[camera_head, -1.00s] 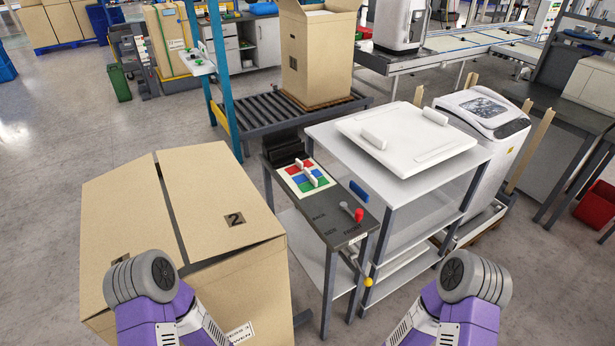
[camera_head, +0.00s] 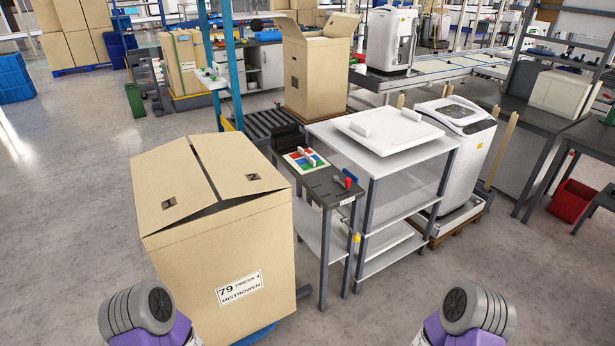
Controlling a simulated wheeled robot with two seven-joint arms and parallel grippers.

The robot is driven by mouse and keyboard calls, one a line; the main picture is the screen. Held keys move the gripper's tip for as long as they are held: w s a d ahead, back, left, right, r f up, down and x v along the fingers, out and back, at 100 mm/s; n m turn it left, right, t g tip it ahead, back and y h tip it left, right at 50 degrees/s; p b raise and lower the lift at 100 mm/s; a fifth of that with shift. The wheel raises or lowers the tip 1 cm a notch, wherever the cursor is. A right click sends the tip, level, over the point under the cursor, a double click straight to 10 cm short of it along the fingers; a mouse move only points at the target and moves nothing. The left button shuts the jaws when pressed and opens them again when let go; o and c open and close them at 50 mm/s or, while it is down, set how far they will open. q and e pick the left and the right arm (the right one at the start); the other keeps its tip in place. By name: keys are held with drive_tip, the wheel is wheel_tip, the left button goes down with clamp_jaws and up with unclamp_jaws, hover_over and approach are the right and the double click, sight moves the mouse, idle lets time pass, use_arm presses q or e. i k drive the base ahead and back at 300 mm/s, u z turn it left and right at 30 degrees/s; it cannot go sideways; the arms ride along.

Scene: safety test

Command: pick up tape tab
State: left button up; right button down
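A small dark-topped side table (camera_head: 322,182) stands in the middle. On it lies a white-edged board with red, blue and green patches (camera_head: 303,162), with a small whitish upright piece on it. I cannot tell whether that piece is the tape tab. A small red-topped object (camera_head: 348,183) and a blue piece stand near the front of the table. A white panel (camera_head: 390,142) with raised white pieces lies on the grey shelf cart to the right. Only my purple and grey arm links show at the bottom edge. Both grippers are out of view.
A large labelled carton (camera_head: 215,235) with partly raised top flaps stands left of the side table. A white appliance (camera_head: 452,150) stands right of the shelf cart (camera_head: 385,185). Another open carton (camera_head: 318,75) stands on rollers behind. The floor in front is clear.

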sight(305, 160)
drive_tip(key=z, duration=0.9)
drive_tip(key=i, duration=0.3)
drive_tip(key=z, duration=0.8)
drive_tip(key=i, duration=1.2)
drive_tip(key=u, duration=0.75)
drive_tip(key=i, duration=0.8)
drive_tip(key=u, duration=1)
